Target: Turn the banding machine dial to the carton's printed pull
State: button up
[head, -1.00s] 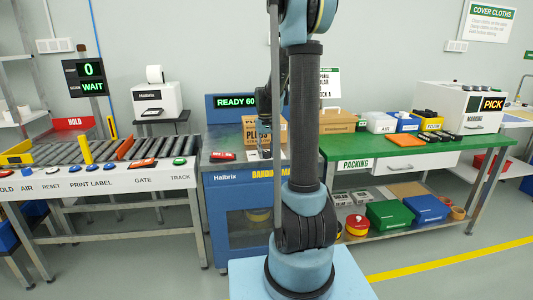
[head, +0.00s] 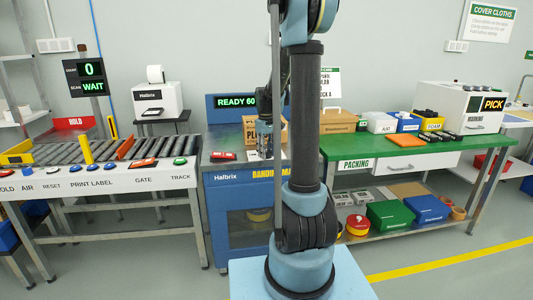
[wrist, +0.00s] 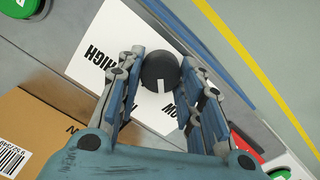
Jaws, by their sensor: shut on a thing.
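In the head view my gripper (head: 264,140) is low over the machine top, and the dial is hidden there. The brown carton (head: 249,128) stands behind my gripper; its print is partly covered and I cannot read it fully.
A red object (head: 223,155) lies on the machine's top left. A roller conveyor (head: 100,149) with front buttons is at left. The green packing table (head: 430,152) with boxes is at right. In the wrist view the carton (wrist: 35,125) is close beside my gripper.

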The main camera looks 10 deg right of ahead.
jog(key=o, duration=1.1)
jog(key=shift+c, duration=0.2)
notch_tip(320, 180, up, 12)
jog(key=shift+a, duration=0.1)
jog(key=s+f+m+t, duration=0.1)
jog(key=s+f+m, duration=0.2)
jog(key=s, duration=1.7)
jog(key=s+f+m+t, duration=0.1)
jog(key=s+f+m, duration=0.1)
jog(key=s+f, duration=0.9)
jog(key=s, duration=0.4)
jog(key=shift+d, duration=0.3)
